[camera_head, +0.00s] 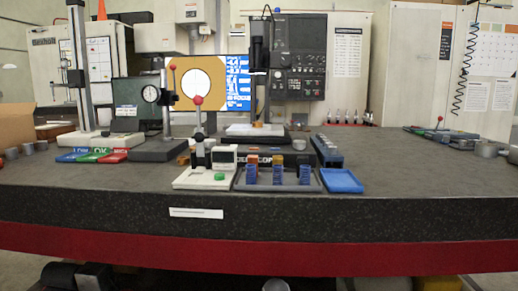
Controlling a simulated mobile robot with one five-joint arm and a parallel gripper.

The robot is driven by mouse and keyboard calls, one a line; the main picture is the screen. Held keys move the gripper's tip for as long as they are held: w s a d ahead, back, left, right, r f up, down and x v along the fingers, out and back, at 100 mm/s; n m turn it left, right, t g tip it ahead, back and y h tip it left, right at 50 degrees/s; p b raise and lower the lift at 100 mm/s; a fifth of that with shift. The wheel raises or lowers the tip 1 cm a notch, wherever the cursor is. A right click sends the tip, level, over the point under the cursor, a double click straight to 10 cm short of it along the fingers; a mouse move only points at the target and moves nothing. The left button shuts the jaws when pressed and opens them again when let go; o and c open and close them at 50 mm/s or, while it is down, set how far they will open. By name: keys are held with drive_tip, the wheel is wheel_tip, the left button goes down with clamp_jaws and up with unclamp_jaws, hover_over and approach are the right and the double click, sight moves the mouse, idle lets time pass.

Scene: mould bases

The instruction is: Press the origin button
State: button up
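A white device (194,178) with a small screen (223,155) stands near the front edge of the dark stone table, left of centre. A round green button (219,177) sits on its low front part. I cannot read any label on this button, so I cannot tell if it is the origin button. A lever with a red ball (198,100) rises behind the device's left side. My gripper is not in view.
A grey tray (276,187) with blue and orange blocks adjoins the device on the right, then a blue tray (341,181). Blue, green and red bins (97,156) lie left. Gauge stands (156,150) rise behind. The table (420,180) is clear at front right.

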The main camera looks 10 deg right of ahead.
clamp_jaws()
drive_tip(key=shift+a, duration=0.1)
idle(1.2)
